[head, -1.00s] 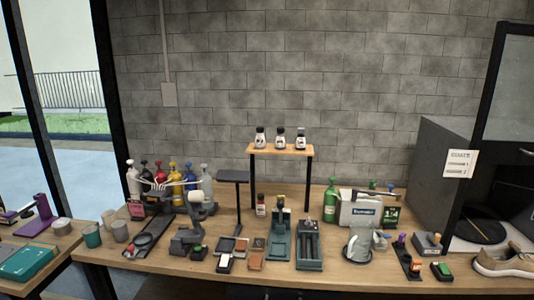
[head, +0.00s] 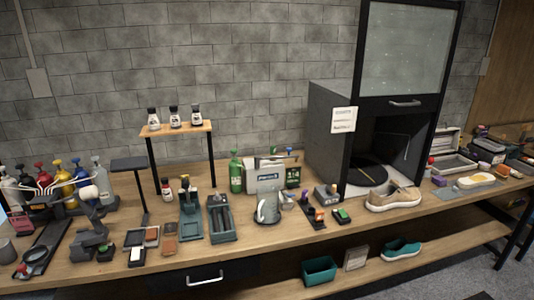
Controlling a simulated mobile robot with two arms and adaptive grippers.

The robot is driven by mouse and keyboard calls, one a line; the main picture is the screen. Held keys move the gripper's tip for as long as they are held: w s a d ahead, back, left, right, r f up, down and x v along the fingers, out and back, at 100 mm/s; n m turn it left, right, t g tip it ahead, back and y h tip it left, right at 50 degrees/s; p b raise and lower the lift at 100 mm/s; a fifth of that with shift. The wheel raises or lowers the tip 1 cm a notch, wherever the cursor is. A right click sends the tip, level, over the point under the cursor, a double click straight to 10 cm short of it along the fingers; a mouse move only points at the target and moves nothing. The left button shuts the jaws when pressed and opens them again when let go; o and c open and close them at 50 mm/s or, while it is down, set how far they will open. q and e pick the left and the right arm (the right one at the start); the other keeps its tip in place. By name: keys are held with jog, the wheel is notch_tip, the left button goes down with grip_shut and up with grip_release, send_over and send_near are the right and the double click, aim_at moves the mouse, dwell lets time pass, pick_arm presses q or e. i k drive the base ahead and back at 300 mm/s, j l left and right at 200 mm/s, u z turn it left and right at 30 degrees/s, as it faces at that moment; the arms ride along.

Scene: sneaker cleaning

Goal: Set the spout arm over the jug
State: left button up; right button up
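A pale grey jug (head: 267,209) with a handle stands upright near the front of the bench, right of the middle. Directly behind it is a white box-like unit (head: 265,178) with lettering, beside a green bottle (head: 235,173). I cannot make out clearly which part is the spout arm; no arm is plainly seen over the jug's mouth. Neither of my grippers is in view.
A wooden shelf (head: 176,129) with small bottles and colored pump bottles (head: 70,183) stand at left. A dark cabinet (head: 330,130) with a raised glass door and a beige sneaker (head: 393,196) are at right. A teal bin (head: 319,270) and teal shoe (head: 401,249) are on the lower shelf.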

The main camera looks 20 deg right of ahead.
aim_at(257, 158)
jog(key=i+l+z, duration=0.2)
jog(key=z, duration=0.25)
jog(key=i+l+z, duration=0.1)
jog(key=i+z, duration=0.2)
jog(key=z, duration=0.15)
jog(key=i+z, duration=0.25)
jog(key=z, duration=0.2)
